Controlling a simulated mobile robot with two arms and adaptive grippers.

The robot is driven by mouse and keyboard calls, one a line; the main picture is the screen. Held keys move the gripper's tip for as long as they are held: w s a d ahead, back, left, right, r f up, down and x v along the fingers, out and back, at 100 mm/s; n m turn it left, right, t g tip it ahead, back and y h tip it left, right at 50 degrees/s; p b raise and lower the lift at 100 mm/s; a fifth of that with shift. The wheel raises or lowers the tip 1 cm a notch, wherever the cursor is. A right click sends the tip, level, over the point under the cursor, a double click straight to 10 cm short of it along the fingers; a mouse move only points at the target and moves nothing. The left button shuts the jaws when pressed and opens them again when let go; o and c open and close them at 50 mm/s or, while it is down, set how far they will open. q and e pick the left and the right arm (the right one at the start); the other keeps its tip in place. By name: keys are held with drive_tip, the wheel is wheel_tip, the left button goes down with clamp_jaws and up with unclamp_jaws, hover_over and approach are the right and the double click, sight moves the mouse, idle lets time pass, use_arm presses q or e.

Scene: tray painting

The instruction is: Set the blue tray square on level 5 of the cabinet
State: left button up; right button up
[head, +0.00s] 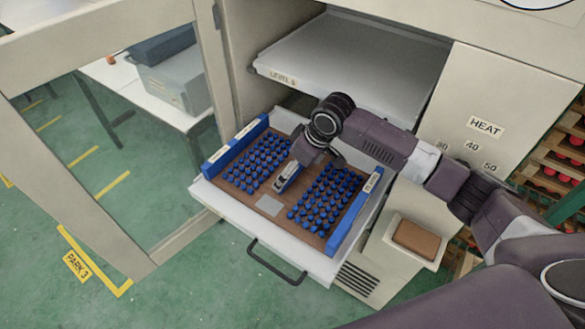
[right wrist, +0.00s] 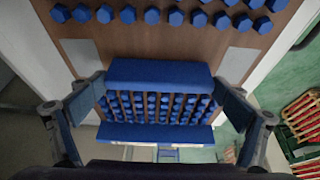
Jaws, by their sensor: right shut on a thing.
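The blue tray (head: 248,196) has a brown base, several blue pegs and blue side walls (head: 354,212). It is over the pulled-out white shelf (head: 302,262). The bare shelf strip in front looks wider toward the right, so the tray looks slightly turned. I cannot tell whether its underside touches the shelf. My right gripper (head: 305,160) reaches down over the tray's middle. In the right wrist view its fingers (right wrist: 165,105) stand at both ends of a blue central bar (right wrist: 160,74), shut on it. My left gripper is out of view.
An empty upper shelf (head: 350,55) of the cabinet has a label whose digit is hard to read. The heat panel (head: 486,125) stands to the right. An open glazed door (head: 80,235) is at the left. The shelf's dark handle (head: 275,265) sticks out in front.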

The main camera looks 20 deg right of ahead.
drive_tip(key=shift+w+f, duration=0.15)
drive_tip(key=shift+f, duration=0.15)
drive_tip(key=o, duration=1.8)
drive_tip(key=shift+f, duration=0.2)
drive_tip(key=shift+c, duration=0.2)
drive_tip(key=b+v, duration=0.1)
drive_tip(key=v, duration=1.1)
drive_tip(key=shift+s, duration=0.25)
drive_tip(key=shift+r, duration=0.1)
